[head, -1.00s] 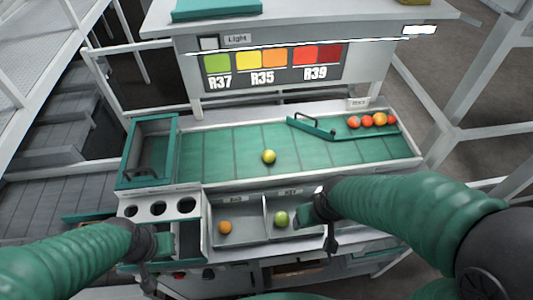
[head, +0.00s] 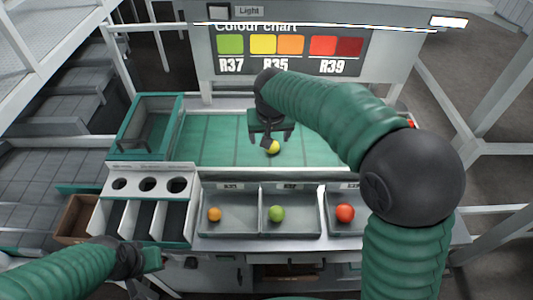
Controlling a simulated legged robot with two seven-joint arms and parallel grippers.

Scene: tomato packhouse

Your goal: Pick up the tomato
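A yellow tomato (head: 273,147) lies on the green sorting surface (head: 215,138). My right gripper (head: 271,137) is above it, pointing down, with its fingers spread apart on either side. The tomato shows at the fingertips, and I cannot tell whether either finger touches it. My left gripper (head: 152,260) is low at the front left, away from the tomato, and its finger gap is not clear.
Front bins hold an orange tomato (head: 214,214), a green tomato (head: 277,213) and a red tomato (head: 345,212). A green-rimmed box (head: 150,125) stands left of the surface. A colour chart (head: 290,50) stands behind. My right arm hides the surface's right part.

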